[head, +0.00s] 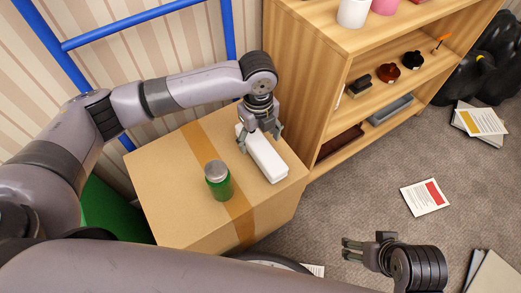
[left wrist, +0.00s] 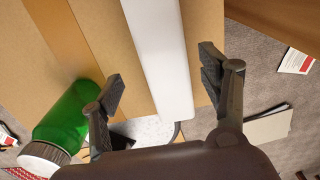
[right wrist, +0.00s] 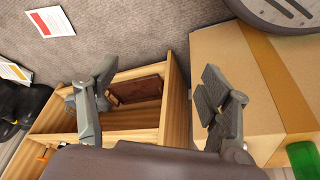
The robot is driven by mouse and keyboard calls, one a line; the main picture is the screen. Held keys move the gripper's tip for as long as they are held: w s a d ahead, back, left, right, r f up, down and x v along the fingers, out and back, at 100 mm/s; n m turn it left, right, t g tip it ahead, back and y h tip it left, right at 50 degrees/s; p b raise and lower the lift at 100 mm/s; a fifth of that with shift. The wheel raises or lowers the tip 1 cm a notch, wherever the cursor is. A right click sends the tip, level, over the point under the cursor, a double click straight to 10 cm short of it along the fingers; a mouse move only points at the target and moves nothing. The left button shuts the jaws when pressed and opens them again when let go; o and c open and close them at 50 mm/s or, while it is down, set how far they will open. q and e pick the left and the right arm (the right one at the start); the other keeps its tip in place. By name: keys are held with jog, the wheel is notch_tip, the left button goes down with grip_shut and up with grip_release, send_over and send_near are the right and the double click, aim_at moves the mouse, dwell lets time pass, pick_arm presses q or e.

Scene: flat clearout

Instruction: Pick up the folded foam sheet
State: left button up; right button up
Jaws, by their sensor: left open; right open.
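The folded foam sheet (head: 264,156) is a long white block lying on top of a taped cardboard box (head: 170,180). My left gripper (head: 259,133) is above its far part, pointing down. In the left wrist view the white foam sheet (left wrist: 160,60) runs between the two open fingers of the left gripper (left wrist: 165,100), with a gap on each side. My right gripper (head: 352,250) is open and empty over the carpet at the lower right. In the right wrist view its fingers (right wrist: 155,100) are apart with nothing held.
A wooden shelf (head: 325,100) holding small items stands close behind the right side. Papers (head: 425,197) and black bags (head: 490,60) lie on the carpet.

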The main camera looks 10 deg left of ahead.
aim_at(260, 145)
pick_arm(q)
jog(key=f, duration=0.2)
jog(key=f+b, duration=0.1)
jog(key=f, duration=0.1)
jog(key=shift+w+d+f, duration=0.1)
jog(key=shift+w+d, duration=0.05)
jog(key=shift+w, duration=0.05)
jog(key=shift+f, duration=0.2)
pick_arm(e)
jog(key=w+a+t, duration=0.1)
jog(key=w+t, duration=0.2)
jog(key=w, duration=0.2)
jog(key=shift+w+a+r+y, duration=0.35)
jog(key=shift+w+a+y, duration=0.05)
pick_arm(q)
jog(key=shift+c, duration=0.4)
jog(key=c, duration=1.1)
